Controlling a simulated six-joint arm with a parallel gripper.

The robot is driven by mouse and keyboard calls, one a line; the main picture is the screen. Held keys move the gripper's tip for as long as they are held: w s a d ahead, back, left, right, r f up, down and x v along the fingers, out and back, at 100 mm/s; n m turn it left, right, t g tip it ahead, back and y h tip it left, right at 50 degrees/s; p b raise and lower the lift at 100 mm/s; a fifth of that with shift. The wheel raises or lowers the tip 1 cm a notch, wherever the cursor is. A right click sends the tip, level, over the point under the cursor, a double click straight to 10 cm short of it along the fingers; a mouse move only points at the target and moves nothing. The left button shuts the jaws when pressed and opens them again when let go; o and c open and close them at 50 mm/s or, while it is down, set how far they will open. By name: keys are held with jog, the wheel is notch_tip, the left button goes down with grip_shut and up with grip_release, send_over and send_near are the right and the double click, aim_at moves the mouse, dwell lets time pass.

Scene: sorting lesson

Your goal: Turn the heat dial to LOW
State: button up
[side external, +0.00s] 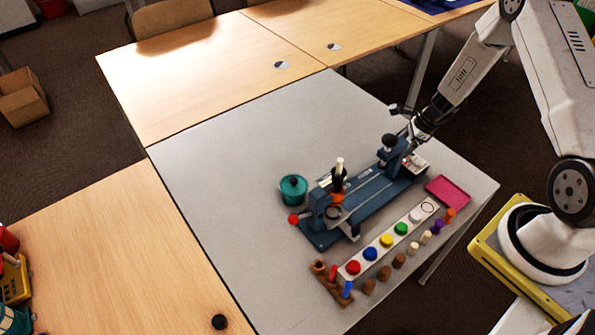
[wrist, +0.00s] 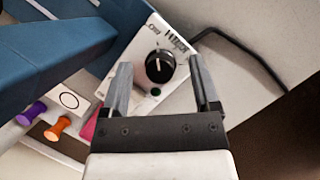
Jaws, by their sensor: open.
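The heat dial (wrist: 160,67) is a round black knob with a white pointer line, on a white control box (wrist: 128,60) with printed marks above the knob. The pointer tilts up and slightly left; the label text is too small to read. In the wrist view my gripper (wrist: 162,85) is open, its two grey fingers on either side of the dial with gaps to both. I cannot tell whether the fingertips are down at the dial's height. In the side external view my gripper (side external: 408,136) is beside the white box (side external: 416,162) at the right end of the blue apparatus.
The blue apparatus (side external: 368,192) stands close by, with a black-knobbed post (side external: 389,142) beside my gripper. A pink tray (side external: 447,190), a white strip with coloured pegs (side external: 352,267) and a teal pot (side external: 293,188) are on the grey table. The table's left part is clear.

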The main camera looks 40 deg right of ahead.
jog(key=shift+m, duration=0.4)
jog(key=v, duration=0.8)
jog(key=a+r+n, duration=0.2)
jog(key=a+n, duration=0.1)
jog(key=a+r+n, duration=0.2)
jog(key=a+n, duration=0.1)
jog(key=a+r+n+g+h, duration=0.1)
jog(key=a+r+n, duration=0.2)
jog(key=shift+s+a+n, duration=0.3)
jog(key=shift+a, duration=0.1)
jog(key=s+a+r+n+h, duration=0.1)
jog(key=s+a+r+n, duration=0.2)
jog(key=a+n, duration=0.2)
jog(key=s+a+r+n+h, duration=0.1)
jog(key=s+a+r+n, duration=0.2)
jog(key=a+n, duration=0.3)
jog(key=shift+a+r+n, duration=0.25)
jog(key=shift+r+n, duration=0.3)
jog(key=shift+n, duration=0.85)
jog(key=shift+s, duration=0.1)
jog(key=shift+s+a+r+n+t, duration=0.15)
jog(key=shift+s+a+r+n, duration=0.15)
jog(key=shift+s+a+n, duration=0.5)
jog(key=shift+s+a+r+n+t, duration=0.15)
jog(key=shift+s+a+r+n, duration=0.25)
jog(key=shift+n, duration=0.7)
